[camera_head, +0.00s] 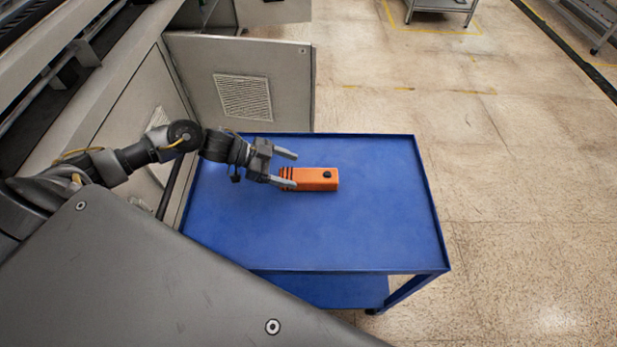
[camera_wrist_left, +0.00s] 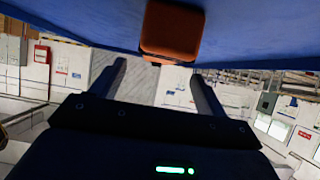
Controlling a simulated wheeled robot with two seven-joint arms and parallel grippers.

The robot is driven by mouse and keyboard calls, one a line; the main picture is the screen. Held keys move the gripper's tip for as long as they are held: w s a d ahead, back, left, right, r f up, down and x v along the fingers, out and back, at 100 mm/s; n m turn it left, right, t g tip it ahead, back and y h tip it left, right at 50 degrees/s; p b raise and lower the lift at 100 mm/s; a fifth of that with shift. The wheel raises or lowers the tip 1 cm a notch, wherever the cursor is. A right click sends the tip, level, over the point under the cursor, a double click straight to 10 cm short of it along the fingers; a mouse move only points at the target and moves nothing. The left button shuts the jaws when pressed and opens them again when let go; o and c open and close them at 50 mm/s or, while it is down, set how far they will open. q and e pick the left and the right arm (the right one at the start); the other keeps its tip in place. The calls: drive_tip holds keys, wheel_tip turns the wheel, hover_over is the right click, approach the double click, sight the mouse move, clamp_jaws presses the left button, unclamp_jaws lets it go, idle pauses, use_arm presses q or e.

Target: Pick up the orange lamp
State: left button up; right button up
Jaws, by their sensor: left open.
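The orange lamp (camera_head: 318,179) lies on the blue cart top, with a black knob on its upper face and dark bands at its left end. My left gripper (camera_head: 293,170) is open, at the left end of the lamp in the head view. One finger overlaps the lamp's left end there; I cannot tell whether it touches. In the left wrist view the lamp (camera_wrist_left: 171,32) shows at the top, beyond the two spread fingers (camera_wrist_left: 160,80), with nothing held between them. My right gripper is not in view.
The blue cart (camera_head: 340,245) has a raised rim and a lower shelf. Its top is otherwise clear. A grey machine with an open vented door (camera_head: 285,75) stands behind and to the left. Open floor (camera_head: 520,220) lies to the right.

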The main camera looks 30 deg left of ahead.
sight(305, 175)
use_arm(q)
drive_tip(key=shift+w+d, duration=0.15)
drive_tip(key=shift+d, duration=0.2)
drive_tip(key=p+x, duration=0.1)
drive_tip(key=x, duration=0.2)
drive_tip(key=shift+w+d+f+p, duration=0.1)
drive_tip(key=shift+d+f+p, duration=0.1)
drive_tip(key=shift+f+p, duration=0.15)
drive_tip(key=shift+w+d+f, duration=0.1)
drive_tip(key=shift+d+f, duration=0.15)
drive_tip(key=shift+d, duration=0.05)
drive_tip(key=c, duration=1.2)
